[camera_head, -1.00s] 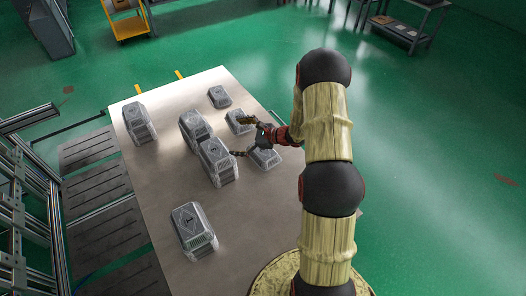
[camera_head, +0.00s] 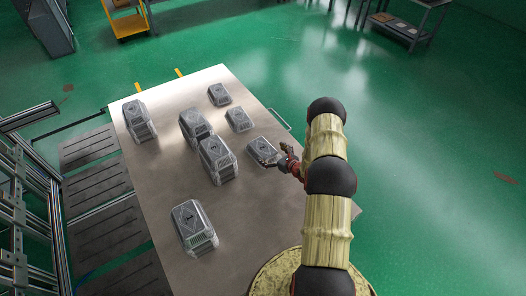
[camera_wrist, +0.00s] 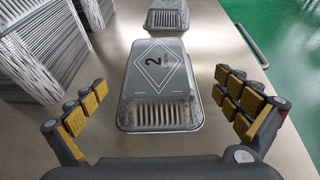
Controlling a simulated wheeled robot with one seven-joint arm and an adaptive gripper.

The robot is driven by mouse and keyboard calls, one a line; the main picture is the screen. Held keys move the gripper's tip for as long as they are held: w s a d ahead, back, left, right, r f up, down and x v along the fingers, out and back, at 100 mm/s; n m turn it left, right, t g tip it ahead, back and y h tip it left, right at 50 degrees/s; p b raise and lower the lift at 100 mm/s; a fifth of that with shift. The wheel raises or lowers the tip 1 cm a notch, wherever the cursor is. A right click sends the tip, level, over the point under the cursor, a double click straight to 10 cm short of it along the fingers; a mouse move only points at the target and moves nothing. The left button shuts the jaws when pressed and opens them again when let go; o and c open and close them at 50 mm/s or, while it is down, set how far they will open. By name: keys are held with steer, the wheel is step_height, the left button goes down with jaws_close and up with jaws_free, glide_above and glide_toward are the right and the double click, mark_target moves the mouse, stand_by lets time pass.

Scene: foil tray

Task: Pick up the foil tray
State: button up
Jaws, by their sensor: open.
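A single foil tray (camera_wrist: 160,88), grey with a diamond mark and a "2" on top, lies on the metal table between the fingers in the wrist view. In the head view this foil tray (camera_head: 262,150) sits near the table's right edge. My gripper (camera_wrist: 162,115) is open, with yellow-padded fingers on either side of the tray and gaps between. In the head view my gripper (camera_head: 274,156) is at the tray's right side and partly covers it.
Stacks of foil trays (camera_head: 217,160) stand to the left, close to the left finger in the wrist view (camera_wrist: 42,45). Another tray (camera_head: 239,119) lies behind. A table-side handle (camera_head: 279,119) is at the right edge.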

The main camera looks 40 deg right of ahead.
mark_target(266, 151)
steer(key=shift+b+x, duration=0.5)
steer(key=shift+x, duration=1.45)
steer(key=shift+a, duration=0.15)
steer(key=shift+c, duration=0.9)
steer(key=c, duration=0.7)
